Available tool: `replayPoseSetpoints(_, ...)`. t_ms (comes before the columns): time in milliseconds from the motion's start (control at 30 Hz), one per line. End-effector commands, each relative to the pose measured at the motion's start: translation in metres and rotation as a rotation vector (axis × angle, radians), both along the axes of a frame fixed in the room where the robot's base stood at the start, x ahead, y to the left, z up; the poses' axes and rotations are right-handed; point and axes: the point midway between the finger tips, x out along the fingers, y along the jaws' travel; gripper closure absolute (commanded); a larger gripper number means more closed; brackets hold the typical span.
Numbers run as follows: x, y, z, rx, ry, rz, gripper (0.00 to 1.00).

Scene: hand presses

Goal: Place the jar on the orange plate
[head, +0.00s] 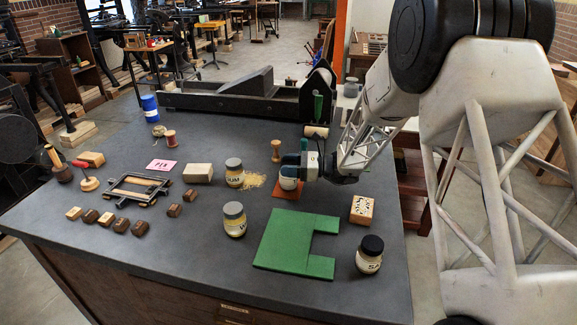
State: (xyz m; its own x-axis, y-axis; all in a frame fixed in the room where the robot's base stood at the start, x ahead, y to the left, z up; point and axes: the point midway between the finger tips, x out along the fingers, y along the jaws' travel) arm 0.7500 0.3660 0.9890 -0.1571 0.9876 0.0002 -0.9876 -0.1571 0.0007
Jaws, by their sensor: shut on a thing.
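The jar (288,183), small and pale with a bluish band, is in my gripper (291,171) in the head view. My gripper is shut on its upper part, and the fingers hide much of it. The orange plate (286,195), a thin flat square, lies on the dark table directly beneath the jar in the picture. The plate's front part shows, and the jar and gripper cover its back part. I cannot tell whether the jar touches the plate or is just above it.
A green board (285,243) lies in front, a patterned block (361,210) to the right. A wooden spool (276,151) stands behind.

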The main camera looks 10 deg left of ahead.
Motion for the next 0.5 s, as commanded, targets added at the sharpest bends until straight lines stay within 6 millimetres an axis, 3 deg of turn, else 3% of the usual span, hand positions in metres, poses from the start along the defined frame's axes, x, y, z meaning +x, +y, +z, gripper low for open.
replayPoseSetpoints(233,0.0001,0.0,-0.0027,0.0,0.0,0.0,0.76)
replayPoseSetpoints(267,0.0,0.0,-0.0032,0.0,0.001,0.0,0.44)
replayPoseSetpoints(400,0.0,0.0,-0.0029,0.0,0.001,0.0,0.23)
replayPoseSetpoints(500,0.0,0.0,-0.0028,0.0,0.0,0.0,0.2)
